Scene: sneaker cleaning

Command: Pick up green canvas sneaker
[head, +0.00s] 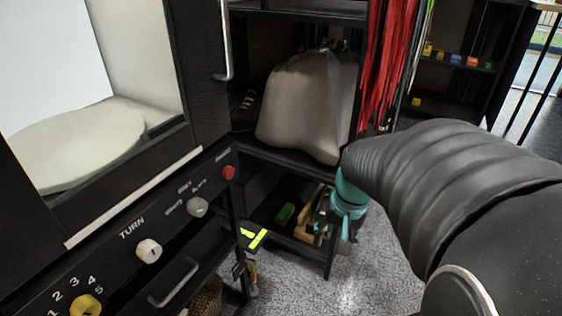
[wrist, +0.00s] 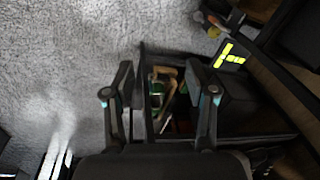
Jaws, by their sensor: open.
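No green canvas sneaker can be made out for certain. A small green item (head: 285,213) lies on the low shelf beside a tan wooden item (head: 308,222); I cannot tell whether either is part of a shoe. In the wrist view a green item (wrist: 157,93) and the tan item (wrist: 168,78) show between my fingers, farther off in a dark shelf or tray. My gripper (wrist: 160,84) is open and empty, its two dark fingers spread apart. In the head view its teal cuff shows by the low shelf's right side, and its fingertips are hard to see.
A large grey-beige bag (head: 305,105) fills the middle shelf, with a dark striped item (head: 246,103) beside it. A black machine with knobs (head: 148,250) stands at left. Red laces (head: 392,60) hang at the shelf's right. The speckled grey floor (head: 385,270) is clear at lower right.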

